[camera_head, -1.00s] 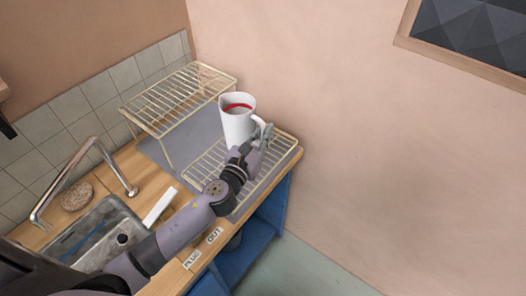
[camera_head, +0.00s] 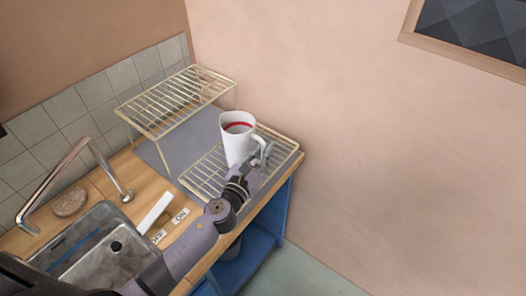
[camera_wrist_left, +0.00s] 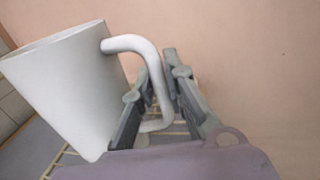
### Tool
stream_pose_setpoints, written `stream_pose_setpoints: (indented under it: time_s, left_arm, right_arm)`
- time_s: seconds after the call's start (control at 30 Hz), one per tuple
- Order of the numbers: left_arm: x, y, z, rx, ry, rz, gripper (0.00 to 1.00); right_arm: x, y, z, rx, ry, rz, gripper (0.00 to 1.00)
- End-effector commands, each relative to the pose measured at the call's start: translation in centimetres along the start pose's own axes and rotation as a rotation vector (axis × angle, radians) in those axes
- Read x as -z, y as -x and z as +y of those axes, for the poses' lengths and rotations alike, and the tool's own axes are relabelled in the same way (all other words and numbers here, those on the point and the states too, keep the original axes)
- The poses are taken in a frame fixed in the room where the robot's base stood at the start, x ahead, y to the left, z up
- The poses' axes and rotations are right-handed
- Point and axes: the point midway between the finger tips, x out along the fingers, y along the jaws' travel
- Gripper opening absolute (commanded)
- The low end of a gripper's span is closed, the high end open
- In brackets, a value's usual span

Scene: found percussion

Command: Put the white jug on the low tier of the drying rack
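The white jug (camera_head: 237,146) is upright, with a red band inside its mouth. It is over the low tier of the drying rack (camera_head: 203,172); I cannot tell whether its base touches the wires. My left gripper (camera_head: 262,157) is shut on the jug's handle, at the jug's right side. In the left wrist view the jug (camera_wrist_left: 65,88) fills the left, and its handle passes between the fingers of my left gripper (camera_wrist_left: 160,90). The jug and gripper hide part of the low tier. My right gripper is not in view.
The rack's high tier (camera_head: 178,103) stands empty behind the low tier, on a grey mat (camera_head: 190,140). The sink (camera_head: 105,250), tap (camera_head: 75,165), a brown sponge-like lump (camera_head: 69,201) and a white bar (camera_head: 153,213) are at left. A wall rises beyond the counter's right end.

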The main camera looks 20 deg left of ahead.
Motion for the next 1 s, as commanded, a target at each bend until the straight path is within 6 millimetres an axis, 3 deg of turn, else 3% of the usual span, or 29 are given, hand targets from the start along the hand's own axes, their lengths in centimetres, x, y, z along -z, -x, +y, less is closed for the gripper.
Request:
stream_pose_setpoints:
  time_s: [0.23,0.6,0.77,1.0]
  left_arm:
    - [0.0,0.0,0.0,0.000,0.000,0.000,0.30]
    - [-0.6,0.0,0.0,0.000,0.000,0.000,0.30]
    - [-0.1,2.6,0.0,0.000,-0.002,0.002,0.30]
    - [0.1,7.9,0.1,0.000,0.000,0.002,0.30]
  right_arm:
    - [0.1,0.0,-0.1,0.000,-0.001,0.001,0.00]
    - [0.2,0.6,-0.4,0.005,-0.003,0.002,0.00]
    - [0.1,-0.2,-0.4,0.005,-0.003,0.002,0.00]
    - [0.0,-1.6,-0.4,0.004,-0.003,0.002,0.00]
